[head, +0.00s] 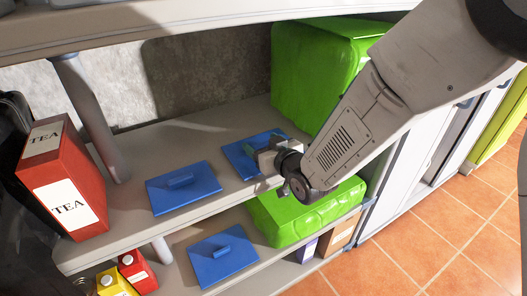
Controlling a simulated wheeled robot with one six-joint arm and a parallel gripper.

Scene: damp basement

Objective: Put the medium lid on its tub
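Three flat blue lids with raised handles are in view. One lid (200,192) lies on the left of the upper shelf. A second lid (238,158) lies farther back and right on that shelf, partly hidden by my gripper (257,153). A third lid (213,268) lies on the lower shelf. I cannot tell from their sizes which is the medium one. My gripper is at the second lid, over its handle area. Its fingertips are too small and covered to show whether they are open, shut or touching the handle. I cannot make out an open tub.
A large green bundle (312,75) stands at the back right, another (285,225) on the lower shelf. Small cartons (135,272) sit lower left. Tiled floor (440,240) is clear at right.

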